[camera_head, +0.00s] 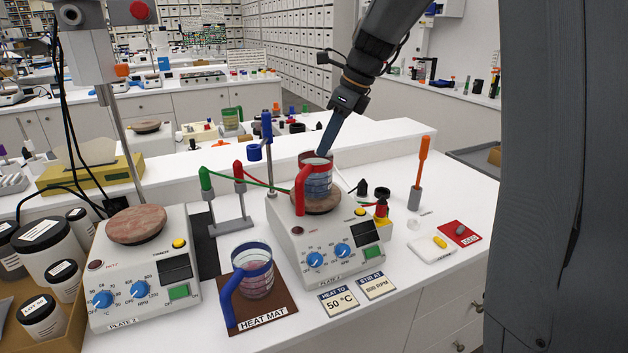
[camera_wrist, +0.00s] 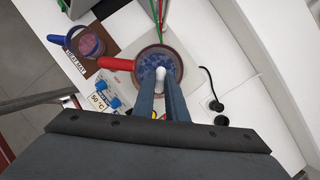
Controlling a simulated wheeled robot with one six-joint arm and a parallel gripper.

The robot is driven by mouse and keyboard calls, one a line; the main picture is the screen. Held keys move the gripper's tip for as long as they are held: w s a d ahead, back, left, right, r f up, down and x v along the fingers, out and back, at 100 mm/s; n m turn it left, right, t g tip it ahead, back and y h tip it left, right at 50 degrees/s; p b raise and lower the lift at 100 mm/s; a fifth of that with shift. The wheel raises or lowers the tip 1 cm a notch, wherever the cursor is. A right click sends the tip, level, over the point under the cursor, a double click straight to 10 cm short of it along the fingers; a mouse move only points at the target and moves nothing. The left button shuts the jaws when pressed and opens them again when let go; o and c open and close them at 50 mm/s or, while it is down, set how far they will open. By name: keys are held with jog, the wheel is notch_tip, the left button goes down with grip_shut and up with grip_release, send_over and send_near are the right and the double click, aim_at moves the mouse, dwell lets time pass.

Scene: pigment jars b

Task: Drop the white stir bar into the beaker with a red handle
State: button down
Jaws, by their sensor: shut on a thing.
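The beaker with a red handle (camera_head: 317,183) stands on the round top of the right hot plate (camera_head: 335,242). It holds bluish liquid, and its red handle points left in the wrist view (camera_wrist: 117,63). My gripper (camera_head: 326,150) reaches down to the beaker's mouth from above. In the wrist view my gripper (camera_wrist: 161,80) is shut on the white stir bar (camera_wrist: 160,73), which shows between the fingertips over the beaker's opening. The bar's exact height against the rim is hard to tell. In the head view the bar is hidden.
A beaker with a blue handle (camera_head: 256,278) stands on the brown heat mat (camera_head: 276,317). A second hot plate (camera_head: 142,270) is at left. A stand with green and red clips (camera_head: 230,224) is close by.

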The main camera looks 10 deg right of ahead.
jog(key=c, duration=1.7)
grip_release()
jog(key=shift+r, duration=0.15)
jog(key=b+v, duration=0.1)
jog(key=v, duration=0.6)
jog(key=shift+s+d+r+b, duration=0.15)
jog(key=shift+d+r+b, duration=0.1)
jog(key=shift+b, duration=0.15)
